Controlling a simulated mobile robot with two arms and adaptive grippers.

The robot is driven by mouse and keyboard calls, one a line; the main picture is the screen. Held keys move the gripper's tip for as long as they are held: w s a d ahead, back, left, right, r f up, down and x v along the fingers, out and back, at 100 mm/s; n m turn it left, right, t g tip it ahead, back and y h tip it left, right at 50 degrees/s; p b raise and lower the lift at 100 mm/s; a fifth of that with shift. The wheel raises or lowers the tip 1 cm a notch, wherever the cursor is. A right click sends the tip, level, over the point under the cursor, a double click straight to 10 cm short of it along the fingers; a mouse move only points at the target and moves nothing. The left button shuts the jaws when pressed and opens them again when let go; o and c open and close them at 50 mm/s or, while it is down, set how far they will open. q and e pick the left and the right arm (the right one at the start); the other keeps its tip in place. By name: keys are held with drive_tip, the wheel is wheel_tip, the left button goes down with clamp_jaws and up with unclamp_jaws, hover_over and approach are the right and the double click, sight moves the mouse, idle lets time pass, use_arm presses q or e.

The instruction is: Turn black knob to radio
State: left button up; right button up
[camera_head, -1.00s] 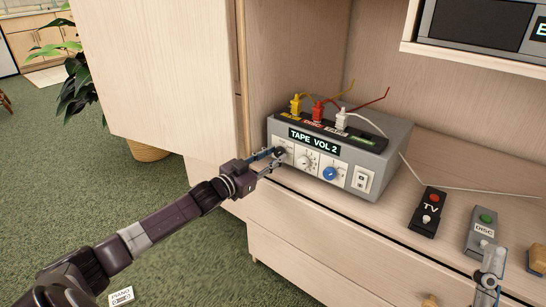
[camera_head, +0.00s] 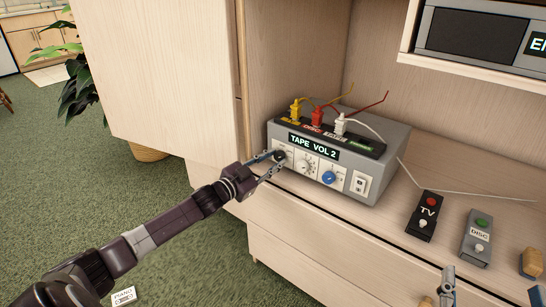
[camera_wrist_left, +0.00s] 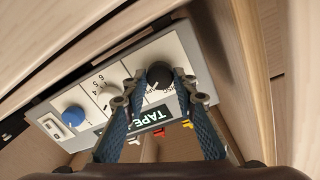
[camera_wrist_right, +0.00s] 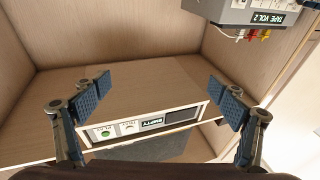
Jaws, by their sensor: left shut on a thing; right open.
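The black knob (camera_wrist_left: 159,75) is at one end of the front panel of the grey amplifier box (camera_head: 385,150), whose display (camera_head: 313,146) reads "TAPE VOL 2". My left gripper (camera_head: 272,157) is at the left end of this panel, with its fingers on either side of the black knob, shut on it. In the left wrist view the fingers (camera_wrist_left: 155,95) straddle the knob. The panel lettering by the knob is too small or covered to read fully. My right gripper (camera_wrist_right: 160,95) is open and empty; part of it shows at the lower right of the head view (camera_head: 447,285).
A white knob (camera_head: 304,167), a blue knob (camera_head: 328,177) and a switch (camera_head: 360,183) share the panel. Yellow, red and white plugs stand on top. A cabinet wall (camera_head: 240,80) is close on the left.

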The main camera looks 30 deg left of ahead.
use_arm(q)
drive_tip(key=m+p, duration=0.2)
drive_tip(key=shift+r+m, duration=0.1)
drive_tip(key=shift+m, duration=0.3)
drive_tip(key=m+p, duration=0.1)
drive_tip(key=m, duration=0.2)
drive_tip(key=shift+p, duration=0.3)
use_arm(e)
drive_tip(key=s+d+f+g+h, duration=0.1)
drive_tip(key=s+f+g, duration=0.3)
drive_tip(key=f, duration=0.6)
drive_tip(key=s+d+f+g+h, duration=0.2)
drive_tip(key=s+d+f+g, duration=0.1)
drive_tip(key=f+g, duration=0.4)
drive_tip(key=shift+s+d+f+m, duration=0.35)
drive_tip(key=shift+s+f, duration=0.3)
drive_tip(key=shift+f, duration=0.8)
use_arm(q)
drive_tip(key=shift+d, duration=0.1)
drive_tip(key=o, duration=1.2)
drive_tip(key=shift+c, duration=0.2)
drive_tip(key=s+a, duration=0.1)
drive_tip(key=s, duration=1.1)
drive_tip(key=shift+a+r, duration=0.2)
drive_tip(key=shift+a, duration=0.05)
